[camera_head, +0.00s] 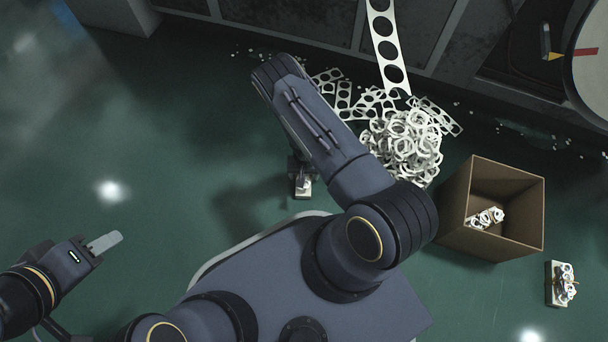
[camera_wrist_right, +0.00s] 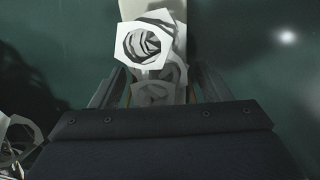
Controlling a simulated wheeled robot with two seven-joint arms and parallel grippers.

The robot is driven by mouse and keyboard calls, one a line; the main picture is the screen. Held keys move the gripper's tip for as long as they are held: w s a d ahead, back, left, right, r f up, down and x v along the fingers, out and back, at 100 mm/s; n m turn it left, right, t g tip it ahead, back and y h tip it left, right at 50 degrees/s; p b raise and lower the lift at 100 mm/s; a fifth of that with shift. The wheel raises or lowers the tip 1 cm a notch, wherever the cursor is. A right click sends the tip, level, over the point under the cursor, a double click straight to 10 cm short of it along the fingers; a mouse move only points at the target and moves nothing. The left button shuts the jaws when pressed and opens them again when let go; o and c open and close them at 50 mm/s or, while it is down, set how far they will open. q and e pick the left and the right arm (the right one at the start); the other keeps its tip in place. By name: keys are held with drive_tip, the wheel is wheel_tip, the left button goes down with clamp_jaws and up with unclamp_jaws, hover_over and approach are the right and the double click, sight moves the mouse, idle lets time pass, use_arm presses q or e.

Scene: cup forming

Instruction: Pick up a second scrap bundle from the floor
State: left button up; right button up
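A scrap bundle of pale metal rings on a light strip (camera_head: 302,187) is on the green floor, partly hidden under my right arm. In the right wrist view the bundle (camera_wrist_right: 145,45) lies ahead and between the two fingers of my right gripper (camera_wrist_right: 160,88). The fingers are apart, one on each side of it, and I see no clear grip. Another bundle (camera_head: 562,284) lies on the floor right of the box. Some scrap (camera_head: 487,218) lies inside the cardboard box (camera_head: 452,212). My left gripper (camera_head: 105,242) is over bare floor at left; its fingers overlap in view.
A heap of loose rings (camera_head: 403,142) and punched strips lies by the machine base at the top. A punched strip (camera_head: 384,45) hangs down into it. Small bits are scattered along the base. The floor at left is clear.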

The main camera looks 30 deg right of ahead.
drive_tip(key=c, duration=1)
drive_tip(key=shift+o, duration=0.2)
drive_tip(key=shift+r, duration=0.15)
